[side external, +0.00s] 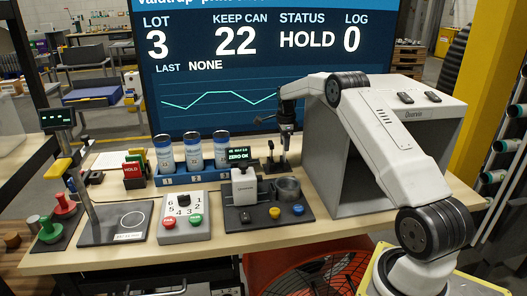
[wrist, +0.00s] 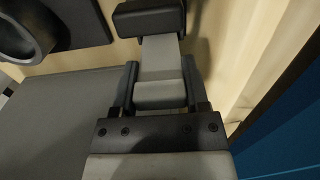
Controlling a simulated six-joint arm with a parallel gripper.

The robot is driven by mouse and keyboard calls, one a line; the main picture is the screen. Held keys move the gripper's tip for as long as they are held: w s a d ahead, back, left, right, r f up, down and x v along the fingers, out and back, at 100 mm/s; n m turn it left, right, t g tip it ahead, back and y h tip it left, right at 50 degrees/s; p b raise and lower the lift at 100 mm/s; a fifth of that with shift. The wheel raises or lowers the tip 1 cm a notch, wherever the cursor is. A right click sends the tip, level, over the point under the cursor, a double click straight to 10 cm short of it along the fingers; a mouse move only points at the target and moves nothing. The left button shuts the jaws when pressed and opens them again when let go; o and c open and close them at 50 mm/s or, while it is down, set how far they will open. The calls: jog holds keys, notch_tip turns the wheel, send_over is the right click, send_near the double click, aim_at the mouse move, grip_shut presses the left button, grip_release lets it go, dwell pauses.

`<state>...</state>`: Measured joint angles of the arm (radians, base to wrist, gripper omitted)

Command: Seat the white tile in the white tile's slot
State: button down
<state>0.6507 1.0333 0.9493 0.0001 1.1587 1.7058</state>
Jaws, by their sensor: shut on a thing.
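My gripper (side external: 287,129) is over the back of the bench, left of the grey box, above a small black stand (side external: 277,166). In the wrist view its fingers (wrist: 160,76) are shut on a pale block that looks like the white tile (wrist: 160,95). A pale strip runs from this block to a black block (wrist: 150,17) just beyond the fingers. I cannot tell whether the tile touches the black block. The tile is too small to make out in the side view, and I cannot identify its slot for certain.
The grey box (side external: 388,123) stands close on the right. A gauge (side external: 244,187) and a round cup (side external: 288,187) sit on a dark plate in front. Blue-labelled cans (side external: 193,152) stand in a blue rack to the left. The screen (side external: 225,75) rises behind.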

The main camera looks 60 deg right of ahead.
jog(key=shift+f, duration=1.05)
grip_release()
jog(key=shift+r, duration=0.15)
jog(key=shift+r, duration=3.8)
jog(key=shift+a, duration=0.1)
